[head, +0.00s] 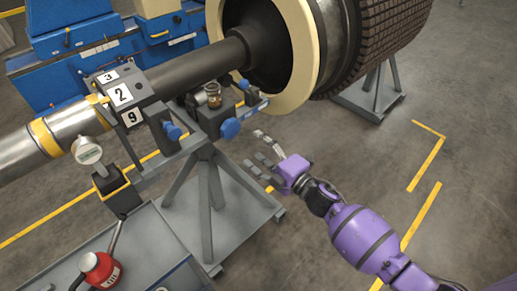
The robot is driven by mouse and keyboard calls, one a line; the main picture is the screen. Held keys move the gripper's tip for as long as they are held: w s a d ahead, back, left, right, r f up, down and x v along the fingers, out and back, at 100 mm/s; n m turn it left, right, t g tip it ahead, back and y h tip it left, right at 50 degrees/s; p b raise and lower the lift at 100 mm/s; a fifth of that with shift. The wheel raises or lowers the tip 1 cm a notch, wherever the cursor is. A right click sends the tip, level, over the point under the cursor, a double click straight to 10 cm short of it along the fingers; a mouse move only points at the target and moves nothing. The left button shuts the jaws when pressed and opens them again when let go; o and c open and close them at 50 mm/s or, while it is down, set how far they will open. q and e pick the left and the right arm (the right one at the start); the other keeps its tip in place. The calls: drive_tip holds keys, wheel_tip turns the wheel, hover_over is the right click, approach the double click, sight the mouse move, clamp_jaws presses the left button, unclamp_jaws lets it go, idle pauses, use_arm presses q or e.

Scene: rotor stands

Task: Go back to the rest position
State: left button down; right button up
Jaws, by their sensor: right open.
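My right gripper (262,158) is open and empty, with its fingers spread. It hangs at the end of my purple right arm (362,238), which comes in from the lower right. The gripper is just right of the grey rotor stand (207,195), over the stand's base plate in the picture. Whether it touches the stand cannot be told. My left gripper is not in view.
A large rotor (195,68) with a cream ring (303,55) rests across the stand. A red can (99,268) stands on a grey cart lower left.

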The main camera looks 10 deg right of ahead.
idle(0.4)
drive_tip(key=s+d+f+m+g+h+p, duration=0.1)
drive_tip(key=s+d+f+m+h, duration=0.25)
drive_tip(key=s+f+m, duration=0.35)
drive_tip(key=s+d+f+m+h, duration=0.2)
drive_tip(key=s+d+m+h, duration=0.15)
drive_tip(key=m, duration=0.45)
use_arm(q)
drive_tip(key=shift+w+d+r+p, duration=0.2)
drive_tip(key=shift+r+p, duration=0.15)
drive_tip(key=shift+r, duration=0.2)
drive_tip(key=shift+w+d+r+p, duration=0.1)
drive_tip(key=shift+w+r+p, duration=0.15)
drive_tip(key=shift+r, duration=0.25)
use_arm(e)
drive_tip(key=s+d+f+m+g+h, duration=0.1)
drive_tip(key=s+f+m, duration=0.1)
drive_tip(key=s, duration=0.7)
drive_tip(key=s+d+f+m+g+h, duration=0.1)
drive_tip(key=s+d+f+m+g, duration=0.1)
drive_tip(key=s, duration=0.8)
drive_tip(key=s+d+f+m+g+h, duration=0.1)
drive_tip(key=s+d+f+m+g, duration=0.1)
drive_tip(key=s+f, duration=0.4)
drive_tip(key=s+m, duration=0.1)
drive_tip(key=s, duration=0.2)
drive_tip(key=shift+s+m, duration=0.15)
drive_tip(key=shift+m, duration=0.15)
